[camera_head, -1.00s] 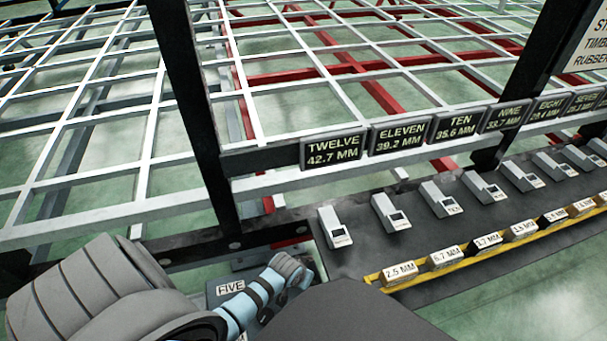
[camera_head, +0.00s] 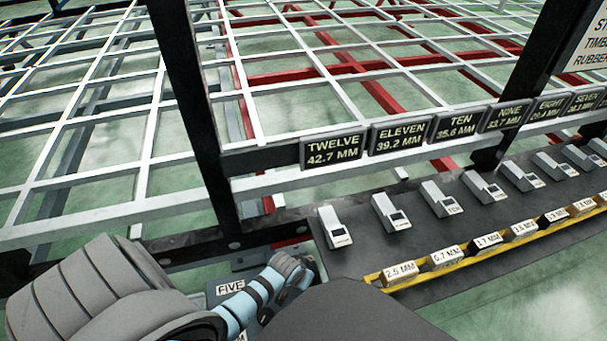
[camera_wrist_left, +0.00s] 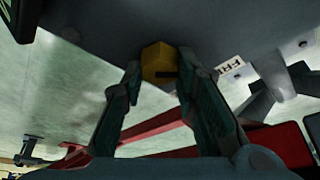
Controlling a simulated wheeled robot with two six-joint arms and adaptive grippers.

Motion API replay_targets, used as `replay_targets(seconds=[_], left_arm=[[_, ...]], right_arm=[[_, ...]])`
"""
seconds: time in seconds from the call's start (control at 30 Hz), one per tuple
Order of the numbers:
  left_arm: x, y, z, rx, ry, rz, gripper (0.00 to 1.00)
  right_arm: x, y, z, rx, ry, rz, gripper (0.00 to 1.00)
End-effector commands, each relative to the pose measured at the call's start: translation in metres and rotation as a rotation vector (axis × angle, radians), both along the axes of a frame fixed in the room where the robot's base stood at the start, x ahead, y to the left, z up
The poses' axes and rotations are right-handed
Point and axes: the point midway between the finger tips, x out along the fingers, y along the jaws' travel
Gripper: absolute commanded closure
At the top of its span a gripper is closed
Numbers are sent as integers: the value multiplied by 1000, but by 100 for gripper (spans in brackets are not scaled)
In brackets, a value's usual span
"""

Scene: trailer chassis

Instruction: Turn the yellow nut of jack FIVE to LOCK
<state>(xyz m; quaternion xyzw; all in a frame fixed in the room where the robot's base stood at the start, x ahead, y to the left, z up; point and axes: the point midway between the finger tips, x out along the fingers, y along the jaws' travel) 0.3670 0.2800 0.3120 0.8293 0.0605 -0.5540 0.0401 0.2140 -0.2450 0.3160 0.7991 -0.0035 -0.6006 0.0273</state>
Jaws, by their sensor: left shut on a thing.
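The yellow nut (camera_wrist_left: 158,62) shows in the left wrist view, with a dark slot or mark on its lower side. My left gripper (camera_wrist_left: 157,80) is shut on it, one finger on each side. A partly cut-off white label (camera_wrist_left: 230,65) sits to the right of the nut on the grey surface. In the head view, the FIVE label (camera_head: 230,287) sits beside my left arm; that arm hides the nut and the fingertips there. I cannot read any LOCK mark. My right gripper is not in view.
Red bars (camera_wrist_left: 150,130) lie behind the fingers in the left wrist view. A black upright post (camera_head: 190,110) and white frame rails (camera_head: 110,210) stand close to my left arm. Several displays (camera_head: 333,150) and a yellow-edged rack of labelled blocks (camera_head: 400,272) are to the right.

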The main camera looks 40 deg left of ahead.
Motion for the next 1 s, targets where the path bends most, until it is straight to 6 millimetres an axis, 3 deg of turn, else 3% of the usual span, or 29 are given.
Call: replay_targets(seconds=[0.53, 0.77, 1.0], left_arm=[[0, 2, 0, -1, 1, -378, 100], [0, 2, -1, -1, 1, -598, 100], [1, 2, -2, -2, -1, -827, 100]], right_arm=[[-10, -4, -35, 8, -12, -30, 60], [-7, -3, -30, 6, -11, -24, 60], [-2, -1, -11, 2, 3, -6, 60]])
